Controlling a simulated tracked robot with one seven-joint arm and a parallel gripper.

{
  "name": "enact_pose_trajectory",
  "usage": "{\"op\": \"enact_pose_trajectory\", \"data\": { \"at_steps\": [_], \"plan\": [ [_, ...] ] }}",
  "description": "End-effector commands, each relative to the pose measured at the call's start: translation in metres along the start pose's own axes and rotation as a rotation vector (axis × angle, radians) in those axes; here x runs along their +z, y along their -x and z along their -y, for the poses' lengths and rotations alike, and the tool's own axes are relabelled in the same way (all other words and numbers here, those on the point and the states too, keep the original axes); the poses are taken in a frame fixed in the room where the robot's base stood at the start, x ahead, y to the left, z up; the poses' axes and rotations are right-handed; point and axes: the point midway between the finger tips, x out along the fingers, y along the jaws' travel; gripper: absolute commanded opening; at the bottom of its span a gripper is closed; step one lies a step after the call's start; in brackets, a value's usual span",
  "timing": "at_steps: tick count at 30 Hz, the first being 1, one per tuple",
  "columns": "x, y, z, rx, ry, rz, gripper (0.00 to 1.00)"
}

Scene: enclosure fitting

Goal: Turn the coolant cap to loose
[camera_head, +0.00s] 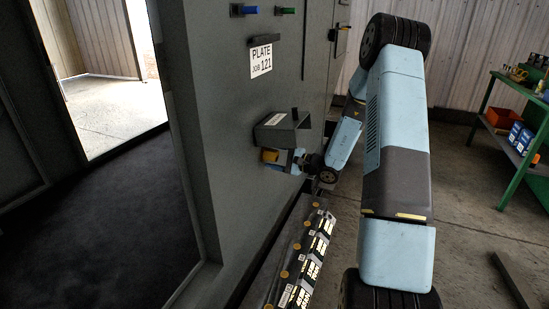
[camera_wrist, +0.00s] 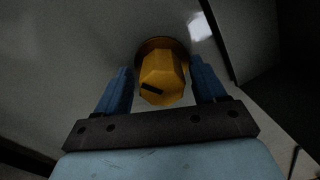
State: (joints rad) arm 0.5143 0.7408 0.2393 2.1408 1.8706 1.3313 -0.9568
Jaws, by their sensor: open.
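The coolant cap is a yellow faceted knob with a dark mark on its face. In the wrist view the cap (camera_wrist: 163,75) sits on a grey panel at the upper middle. In the head view the cap (camera_head: 270,156) shows as a small yellow patch under a grey hood on the enclosure wall. My gripper (camera_wrist: 163,82) is open, with one blue finger on each side of the cap. A small gap shows at both sides. In the head view my gripper (camera_head: 285,158) is at the wall below the hood, partly hidden by it.
The grey hood (camera_head: 282,128) juts out just above my gripper. A ledge with labelled, yellow-capped items (camera_head: 305,262) runs below. A sign reading PLATE JOB 121 (camera_head: 261,60) and blue (camera_head: 245,10) and green (camera_head: 285,11) handles are higher up. A green shelf (camera_head: 520,140) stands at right.

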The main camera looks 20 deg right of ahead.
Motion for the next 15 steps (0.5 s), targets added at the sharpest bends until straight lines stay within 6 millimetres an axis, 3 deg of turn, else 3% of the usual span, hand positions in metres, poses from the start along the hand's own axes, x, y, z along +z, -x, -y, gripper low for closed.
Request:
{"op": "enact_pose_trajectory", "data": {
  "at_steps": [5, 15],
  "plan": [
    [-0.001, 0.016, 0.000, 0.001, 0.000, -0.003, 0.70],
    [-0.001, 0.081, -0.001, 0.000, -0.001, -0.004, 0.70]
  ]
}}
